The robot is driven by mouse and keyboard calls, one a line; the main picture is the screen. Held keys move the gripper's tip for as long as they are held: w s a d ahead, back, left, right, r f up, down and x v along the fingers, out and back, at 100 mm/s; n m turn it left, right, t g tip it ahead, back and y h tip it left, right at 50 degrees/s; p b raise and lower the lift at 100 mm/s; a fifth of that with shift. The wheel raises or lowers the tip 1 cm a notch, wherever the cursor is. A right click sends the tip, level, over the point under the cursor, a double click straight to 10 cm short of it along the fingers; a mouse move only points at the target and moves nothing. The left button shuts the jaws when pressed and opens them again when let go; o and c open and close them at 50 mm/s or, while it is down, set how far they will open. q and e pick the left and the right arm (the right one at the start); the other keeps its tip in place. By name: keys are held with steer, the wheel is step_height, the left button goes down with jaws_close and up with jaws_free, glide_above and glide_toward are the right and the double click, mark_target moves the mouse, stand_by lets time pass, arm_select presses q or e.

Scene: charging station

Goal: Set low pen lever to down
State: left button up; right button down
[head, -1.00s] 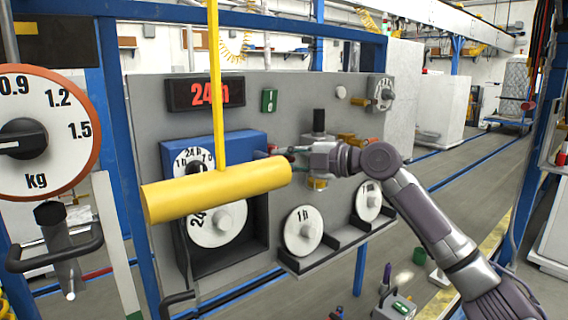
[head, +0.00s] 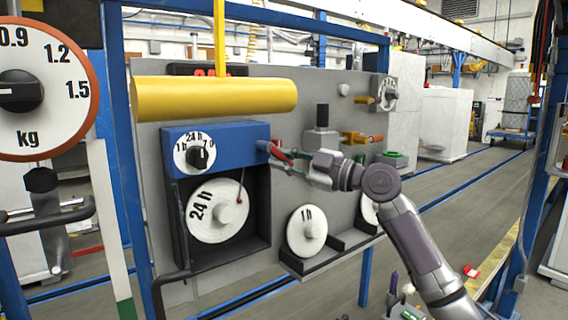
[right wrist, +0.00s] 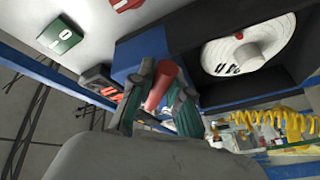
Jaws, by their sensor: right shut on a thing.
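A red lever (right wrist: 162,84) sticks out from the right side of the blue box (head: 221,139). In the right wrist view it lies between the two fingers of my right gripper (right wrist: 158,98), which is shut on it. In the head view the same gripper (head: 283,154) is beside the box's right edge, and its fingers partly hide the lever. The lever points outward from the box; I cannot tell its exact setting. A white 24 h dial (head: 216,212) sits in the dark housing below the blue box. My left gripper is not in view.
A yellow cylinder (head: 215,99) hangs in front of the panel, just above the blue box. A 1 h dial (head: 306,232) rests on a shelf at the lower right. A black knob (head: 322,116) stands above my right gripper. A kg dial (head: 60,118) is at the left.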

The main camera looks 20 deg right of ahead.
stand_by(0.3)
steer(key=c, duration=1.1)
jaws_free()
steer(key=v, duration=1.2)
steer(key=shift+f, duration=0.15)
